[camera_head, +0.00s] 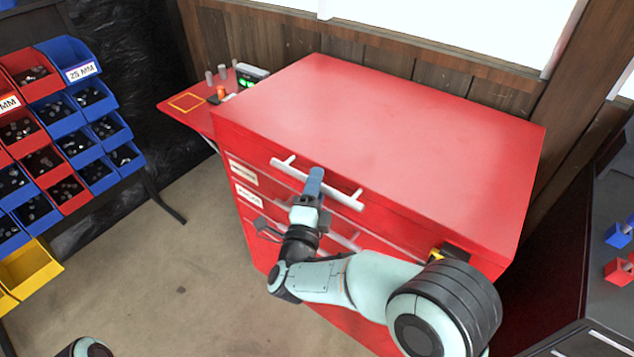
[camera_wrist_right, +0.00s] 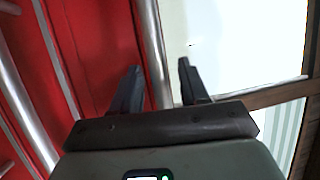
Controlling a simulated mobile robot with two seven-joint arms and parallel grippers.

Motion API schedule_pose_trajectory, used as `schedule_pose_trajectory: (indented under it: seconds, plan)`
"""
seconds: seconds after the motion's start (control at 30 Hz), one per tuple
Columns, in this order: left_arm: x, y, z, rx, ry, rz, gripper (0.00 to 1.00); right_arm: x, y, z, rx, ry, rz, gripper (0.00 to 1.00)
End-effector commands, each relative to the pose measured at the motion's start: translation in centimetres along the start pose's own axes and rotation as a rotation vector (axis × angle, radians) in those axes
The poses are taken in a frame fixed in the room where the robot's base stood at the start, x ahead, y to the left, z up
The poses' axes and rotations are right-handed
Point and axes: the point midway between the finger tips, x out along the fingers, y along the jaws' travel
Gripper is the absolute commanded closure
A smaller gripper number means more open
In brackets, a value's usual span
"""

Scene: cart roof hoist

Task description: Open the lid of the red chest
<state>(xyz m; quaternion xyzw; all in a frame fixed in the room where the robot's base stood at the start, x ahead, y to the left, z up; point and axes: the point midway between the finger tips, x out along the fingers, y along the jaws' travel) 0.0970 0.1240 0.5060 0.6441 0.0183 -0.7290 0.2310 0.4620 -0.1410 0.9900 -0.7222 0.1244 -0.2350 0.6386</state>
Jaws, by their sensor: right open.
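The red chest (camera_head: 262,222) stands in the middle of the head view with its flat lid (camera_head: 390,130) down. A pale bar handle (camera_head: 346,199) runs along the upper front, just below the lid's front edge. My right gripper (camera_head: 314,178) is at the middle of this handle and hides part of it. In the right wrist view the bar (camera_wrist_right: 149,40) runs between the two open fingers (camera_wrist_right: 158,85), with a gap visible on the right side. Whether either finger touches the bar cannot be told. My left gripper is out of view; only a bit of that arm shows bottom left.
A red side shelf (camera_head: 180,108) with small items and a lit display (camera_head: 252,75) adjoins the chest's left. Blue and red parts bins (camera_head: 70,145) stand far left. A wooden wall (camera_head: 380,55) is close behind. The floor (camera_head: 165,265) left of the chest is clear.

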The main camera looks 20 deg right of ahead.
Motion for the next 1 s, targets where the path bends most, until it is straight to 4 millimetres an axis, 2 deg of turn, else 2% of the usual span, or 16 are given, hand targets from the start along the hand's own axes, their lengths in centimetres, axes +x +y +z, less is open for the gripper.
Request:
schedule_pose_trajectory:
  seconds: [0.33, 0.37, 0.4, 0.5, 0.77, 0.87, 1.0]
  plan:
    - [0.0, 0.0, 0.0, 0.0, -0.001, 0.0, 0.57, 0.5, 0.1, 0.0, -0.001, -0.001, 0.001, 0.56]
    - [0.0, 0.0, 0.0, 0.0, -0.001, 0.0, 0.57, 0.5, 0.1, 0.0, -0.001, -0.001, 0.001, 0.59]
    - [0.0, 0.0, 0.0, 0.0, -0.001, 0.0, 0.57, 0.5, 0.1, 0.0, -0.001, -0.001, 0.001, 0.72]
    - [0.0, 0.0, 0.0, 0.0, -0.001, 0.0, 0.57, 0.5, 0.0, 0.0, -0.001, -0.001, 0.001, 1.0]
    - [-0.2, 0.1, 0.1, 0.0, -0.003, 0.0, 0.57, 0.6, -0.5, -0.1, 0.001, 0.0, 0.0, 1.0]
    - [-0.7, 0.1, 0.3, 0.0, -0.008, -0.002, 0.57, 0.9, -1.8, -0.2, 0.003, 0.001, -0.004, 1.0]
    - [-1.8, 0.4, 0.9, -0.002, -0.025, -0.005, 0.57, 1.8, -5.2, -0.6, 0.008, 0.003, -0.009, 1.0]
